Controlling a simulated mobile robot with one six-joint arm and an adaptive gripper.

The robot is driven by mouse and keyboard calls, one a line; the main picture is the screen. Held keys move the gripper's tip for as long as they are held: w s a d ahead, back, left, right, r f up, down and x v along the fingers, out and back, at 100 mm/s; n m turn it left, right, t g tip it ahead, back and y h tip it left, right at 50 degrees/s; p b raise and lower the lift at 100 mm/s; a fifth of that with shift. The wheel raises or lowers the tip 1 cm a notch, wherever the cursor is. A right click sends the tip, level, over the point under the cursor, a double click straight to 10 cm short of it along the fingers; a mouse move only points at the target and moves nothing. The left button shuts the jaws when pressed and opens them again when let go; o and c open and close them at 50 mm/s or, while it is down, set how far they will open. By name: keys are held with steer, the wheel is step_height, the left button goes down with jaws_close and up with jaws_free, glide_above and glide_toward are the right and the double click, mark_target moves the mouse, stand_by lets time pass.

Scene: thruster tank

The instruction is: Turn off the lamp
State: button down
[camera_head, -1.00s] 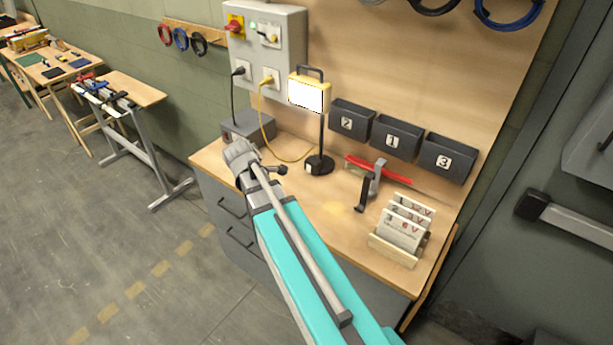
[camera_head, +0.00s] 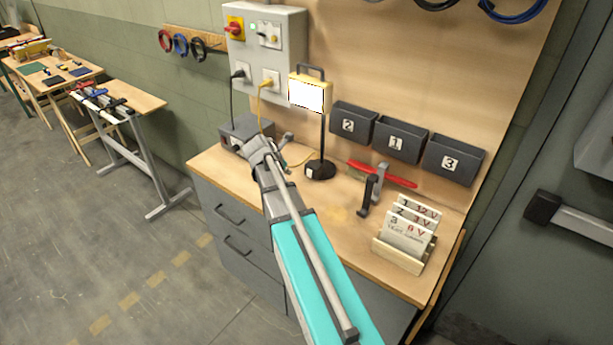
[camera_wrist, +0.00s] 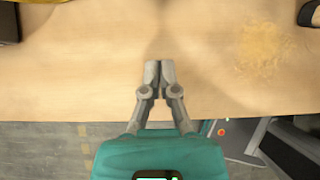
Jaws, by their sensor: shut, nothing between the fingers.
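The lamp (camera_head: 307,95) stands at the back of the workbench in the head view. In the wrist view my gripper (camera_wrist: 158,66) is shut and empty over the bench's front part. In the head view my arm partly hides the bench left of the lamp base.
A grey box (camera_head: 240,130) with a black cord sits at the back left. The bench middle (camera_head: 335,212) is clear.

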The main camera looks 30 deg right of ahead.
mark_target(309, 173)
steer(key=shift+d+f, duration=0.1)
steer(key=shift+f, duration=0.05)
steer(key=b+x, duration=0.8)
steer(key=x, duration=0.1)
steer(key=shift+w+f, duration=0.1)
steer(key=shift+f, duration=0.15)
steer(key=shift+w+d+f, duration=0.1)
steer(key=shift+w+d, duration=0.1)
steer(key=shift+d, duration=0.5)
steer(key=shift+w+d+f, duration=0.1)
steer(key=shift+w+d, duration=0.15)
steer(key=shift+d, duration=0.45)
steer(key=shift+w+d+f, duration=0.1)
steer(key=shift+w+d, duration=0.1)
steer(key=shift+d, duration=0.5)
steer(key=shift+b, duration=0.3)
steer(key=shift+s+d, duration=0.1)
steer(key=shift+d, duration=0.2)
steer(key=shift+w+a, duration=0.2)
steer(key=shift+a, duration=0.1)
steer(key=shift+r, duration=0.15)
